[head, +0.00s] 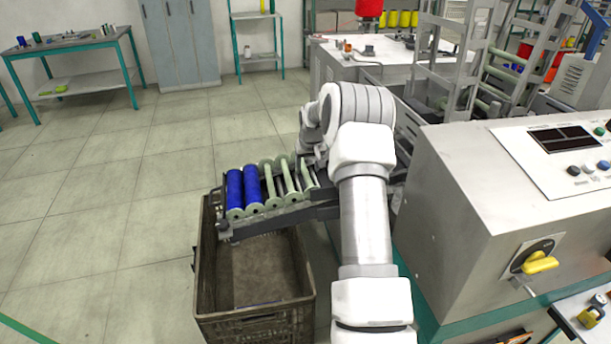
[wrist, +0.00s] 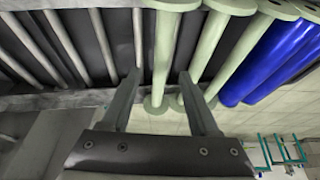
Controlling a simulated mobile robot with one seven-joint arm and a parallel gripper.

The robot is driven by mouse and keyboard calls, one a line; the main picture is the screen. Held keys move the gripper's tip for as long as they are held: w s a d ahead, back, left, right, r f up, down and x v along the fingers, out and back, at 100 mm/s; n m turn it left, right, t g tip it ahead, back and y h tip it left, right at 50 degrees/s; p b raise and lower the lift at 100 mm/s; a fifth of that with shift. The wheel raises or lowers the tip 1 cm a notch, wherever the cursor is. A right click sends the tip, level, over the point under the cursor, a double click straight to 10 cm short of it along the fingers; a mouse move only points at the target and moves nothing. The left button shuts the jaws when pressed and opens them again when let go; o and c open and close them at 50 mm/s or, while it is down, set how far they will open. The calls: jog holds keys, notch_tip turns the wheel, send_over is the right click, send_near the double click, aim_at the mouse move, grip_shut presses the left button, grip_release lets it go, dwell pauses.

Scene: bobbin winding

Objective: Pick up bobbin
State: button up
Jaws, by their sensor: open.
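Several bobbins lie side by side on a dark rack (head: 275,220) at the front of the machine. Two are wound with blue thread (head: 235,188); the others are bare pale green bobbins (head: 269,186) with round end flanges. In the wrist view, my gripper (wrist: 159,76) is open, its two fingers pointing at the rack. The blue bobbins (wrist: 268,62) are at the right there.
A brown crate (head: 256,324) stands on the floor under the rack, mostly empty. A grey machine cabinet (head: 465,190) with a control panel and yellow switch is close on the right. Bare rack rods (wrist: 105,42) lie left of the bobbins. The tiled floor at left is clear.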

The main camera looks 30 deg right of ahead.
aim_at(307, 174)
jog(key=x, duration=0.4)
jog(key=shift+f+b, duration=0.1)
jog(key=shift+b, duration=0.25)
grip_shut()
